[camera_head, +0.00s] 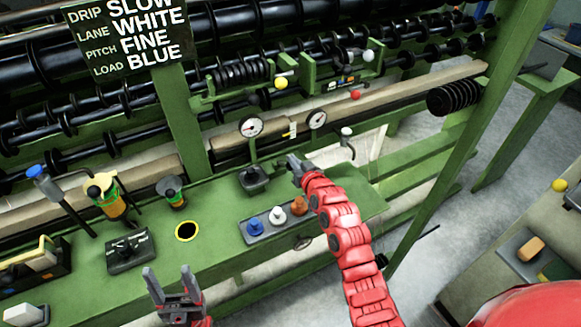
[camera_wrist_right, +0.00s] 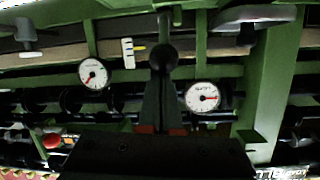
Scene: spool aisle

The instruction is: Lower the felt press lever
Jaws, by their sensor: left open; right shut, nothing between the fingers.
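No lever carries a readable "felt press" label. A short black lever on a square base (camera_head: 254,178) stands on the green bench, left of my right gripper (camera_head: 294,165). In the right wrist view, whose picture is inverted, a black ball knob on a stem (camera_wrist_right: 163,58) lines up with my shut fingertips (camera_wrist_right: 163,80); whether they touch is unclear. My right gripper is empty. Levers with yellow (camera_head: 281,83), white (camera_head: 369,55) and red (camera_head: 355,95) knobs sit behind. My left gripper (camera_head: 169,278) is open and empty at the bench's front.
Two gauges (camera_head: 251,127) (camera_head: 317,120) stand behind the black lever. A strip with blue, white and brown knobs (camera_head: 250,238) lies in front. A yellow-ringed hole (camera_head: 187,231), a black switch box (camera_head: 130,251) and bottles (camera_head: 106,197) are left. Spool rollers fill the back.

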